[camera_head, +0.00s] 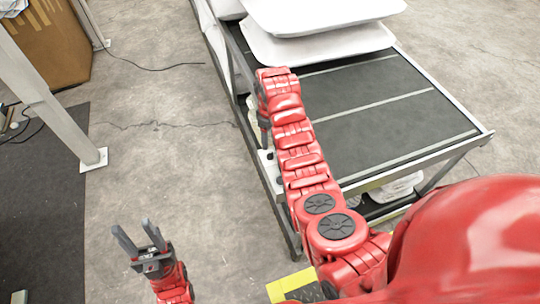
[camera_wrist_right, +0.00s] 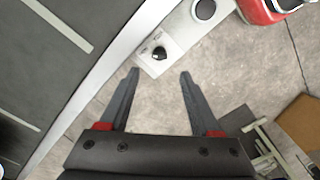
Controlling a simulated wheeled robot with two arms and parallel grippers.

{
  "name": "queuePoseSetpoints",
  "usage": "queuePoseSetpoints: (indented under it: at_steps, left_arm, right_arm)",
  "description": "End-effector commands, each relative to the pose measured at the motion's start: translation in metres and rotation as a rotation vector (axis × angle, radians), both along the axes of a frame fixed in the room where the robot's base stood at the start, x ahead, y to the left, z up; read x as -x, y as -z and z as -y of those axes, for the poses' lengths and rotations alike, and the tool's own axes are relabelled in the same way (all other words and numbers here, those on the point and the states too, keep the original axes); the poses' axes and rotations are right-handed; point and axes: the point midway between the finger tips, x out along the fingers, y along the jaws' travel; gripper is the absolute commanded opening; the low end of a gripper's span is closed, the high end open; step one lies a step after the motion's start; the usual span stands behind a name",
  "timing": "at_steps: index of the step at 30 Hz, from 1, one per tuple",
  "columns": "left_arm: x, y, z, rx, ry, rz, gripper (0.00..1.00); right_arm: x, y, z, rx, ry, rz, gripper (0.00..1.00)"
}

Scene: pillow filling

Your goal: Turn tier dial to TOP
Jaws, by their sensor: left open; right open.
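The tier dial (camera_wrist_right: 160,53) is a small black knob on a white plate in the right wrist view. It sits on the light panel along the cart's side. Small labels are beside it, too small to read, and its setting is unclear. My right gripper (camera_wrist_right: 159,72) is open, with its fingertips on either side just short of the dial and nothing between them. In the head view my right arm reaches over the cart's left edge, and its gripper (camera_head: 264,128) points down there, partly hidden. My left gripper (camera_head: 131,226) is open and empty over the floor at lower left.
The cart (camera_head: 400,125) has a dark, mostly bare top, with white pillows (camera_head: 315,42) stacked at its far end. A dark round part (camera_wrist_right: 205,9) is on the same panel. A white post (camera_head: 60,115) stands at left. Open floor lies between post and cart.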

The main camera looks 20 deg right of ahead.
Motion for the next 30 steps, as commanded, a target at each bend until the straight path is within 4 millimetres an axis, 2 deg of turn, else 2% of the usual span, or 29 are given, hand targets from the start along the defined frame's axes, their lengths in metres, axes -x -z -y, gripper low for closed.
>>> queuePoseSetpoints:
  at_steps: [4,12,18,30]
  left_arm:
    - [0.0,-0.012,0.0,0.0,0.0,0.0,0.5]
    - [0.0,-0.013,0.0,0.0,0.0,0.0,0.5]
    - [0.0,-0.013,0.0,0.0,0.0,0.0,0.5]
    - [0.0,-0.013,0.0,0.0,0.0,0.0,0.5]
  right_arm:
    - [0.002,0.031,0.0,-0.001,0.001,-0.006,0.64]
    - [0.001,0.069,0.001,-0.001,0.004,-0.005,0.64]
    - [0.0,0.082,0.001,0.0,0.004,-0.001,0.64]
    - [-0.001,0.086,0.001,0.002,0.002,0.004,0.64]
